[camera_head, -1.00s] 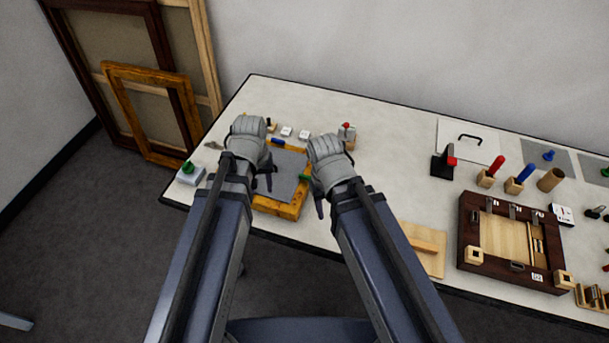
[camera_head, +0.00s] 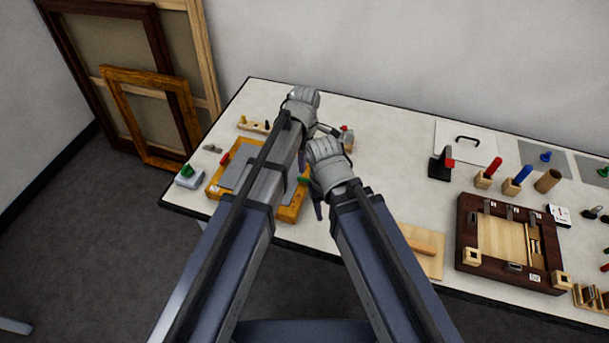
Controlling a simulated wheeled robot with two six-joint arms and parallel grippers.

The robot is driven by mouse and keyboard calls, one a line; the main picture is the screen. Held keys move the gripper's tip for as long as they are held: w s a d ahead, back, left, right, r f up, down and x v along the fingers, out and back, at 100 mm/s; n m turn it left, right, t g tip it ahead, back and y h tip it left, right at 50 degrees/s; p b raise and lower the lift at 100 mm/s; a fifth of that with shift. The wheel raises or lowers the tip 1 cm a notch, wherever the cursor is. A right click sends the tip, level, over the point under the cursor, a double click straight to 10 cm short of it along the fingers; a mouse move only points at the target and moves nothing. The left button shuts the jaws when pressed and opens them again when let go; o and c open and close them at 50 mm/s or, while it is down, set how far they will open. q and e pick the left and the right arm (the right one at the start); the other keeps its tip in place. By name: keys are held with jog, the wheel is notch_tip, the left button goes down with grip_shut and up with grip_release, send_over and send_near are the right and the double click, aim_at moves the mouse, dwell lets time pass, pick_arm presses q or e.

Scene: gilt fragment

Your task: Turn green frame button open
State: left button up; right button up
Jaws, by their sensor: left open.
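A gold-brown frame (camera_head: 290,212) lies on the table with a grey panel (camera_head: 236,172) inside it. The green frame button (camera_head: 303,181) sits on the frame's right side, between my two forearms. A red button (camera_head: 225,158) shows on its left side. My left gripper (camera_head: 312,142) is open, beyond the frame's far right corner; its forearm covers much of the frame. My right gripper (camera_head: 319,200) is just right of the green button, pointing down. Its jaws are mostly hidden by its own hand, and I cannot see whether it touches the button.
A small block with a red top (camera_head: 347,138) stands close to both hands. A pale box with a green knob (camera_head: 188,176) is left of the frame. A peg rack (camera_head: 254,126) lies behind it. A dark wooden case (camera_head: 466,250) lies to the right.

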aim_at(304, 179)
jog(key=shift+f, duration=0.1)
pick_arm(q)
notch_tip(304, 179, down, 8)
jog(key=b, duration=0.8)
pick_arm(e)
notch_tip(304, 179, down, 8)
jog(key=shift+r, duration=0.15)
pick_arm(q)
jog(key=shift+r, duration=0.1)
jog(key=shift+c, duration=0.3)
grip_shut()
